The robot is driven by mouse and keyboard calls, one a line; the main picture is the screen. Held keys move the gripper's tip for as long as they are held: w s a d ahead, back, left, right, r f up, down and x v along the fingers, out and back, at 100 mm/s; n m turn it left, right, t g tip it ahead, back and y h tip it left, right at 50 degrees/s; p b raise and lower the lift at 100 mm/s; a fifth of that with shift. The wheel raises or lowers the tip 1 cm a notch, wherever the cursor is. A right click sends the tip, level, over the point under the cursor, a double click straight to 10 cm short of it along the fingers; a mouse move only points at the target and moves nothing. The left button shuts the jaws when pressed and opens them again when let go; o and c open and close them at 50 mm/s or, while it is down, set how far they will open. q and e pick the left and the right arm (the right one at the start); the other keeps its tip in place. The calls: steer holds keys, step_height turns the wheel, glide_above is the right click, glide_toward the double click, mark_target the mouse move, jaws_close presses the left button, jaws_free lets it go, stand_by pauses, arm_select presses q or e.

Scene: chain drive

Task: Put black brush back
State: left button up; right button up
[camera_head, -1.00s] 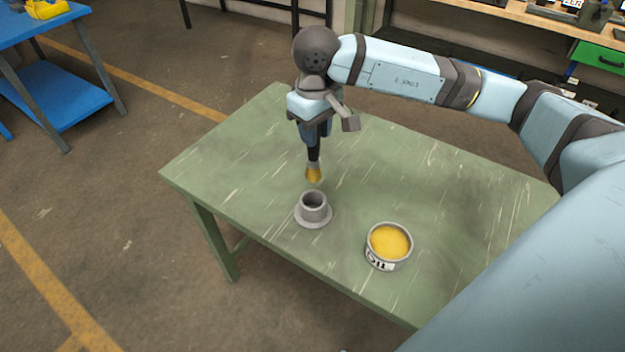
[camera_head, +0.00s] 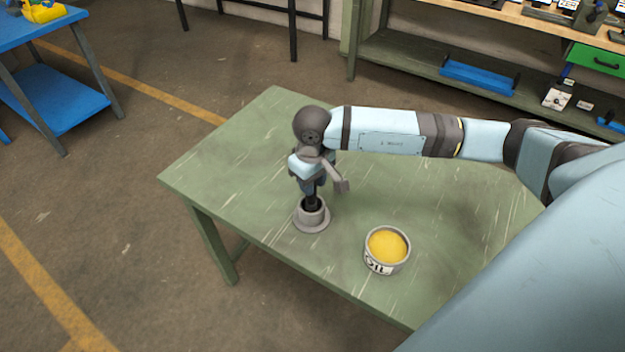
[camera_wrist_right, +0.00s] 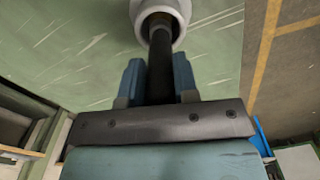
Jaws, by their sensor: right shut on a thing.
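The black brush (camera_head: 311,203) stands upright with its lower end inside the grey round holder (camera_head: 312,220) on the green table. My right gripper (camera_head: 310,187) is shut on the brush handle just above the holder. In the right wrist view the dark handle (camera_wrist_right: 160,70) runs between the two blue fingers (camera_wrist_right: 158,85) into the holder's opening (camera_wrist_right: 160,18). The bristles are hidden inside the holder. My left gripper is not in view.
An open can of yellow oil (camera_head: 387,250) stands on the green table (camera_head: 440,210), right of the holder. The table's left part is clear. A blue table (camera_head: 60,95) stands at the far left, and a shelf bench (camera_head: 440,60) at the back.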

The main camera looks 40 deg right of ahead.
steer(key=shift+f, duration=0.15)
steer(key=o, duration=0.9)
steer(key=shift+o, duration=0.2)
steer(key=shift+r, duration=0.25)
step_height(320, 180, up, 10)
steer(key=shift+r+b, duration=0.25)
steer(key=shift+b, duration=0.15)
steer(key=shift+r, duration=0.7)
steer(key=shift+a, duration=0.1)
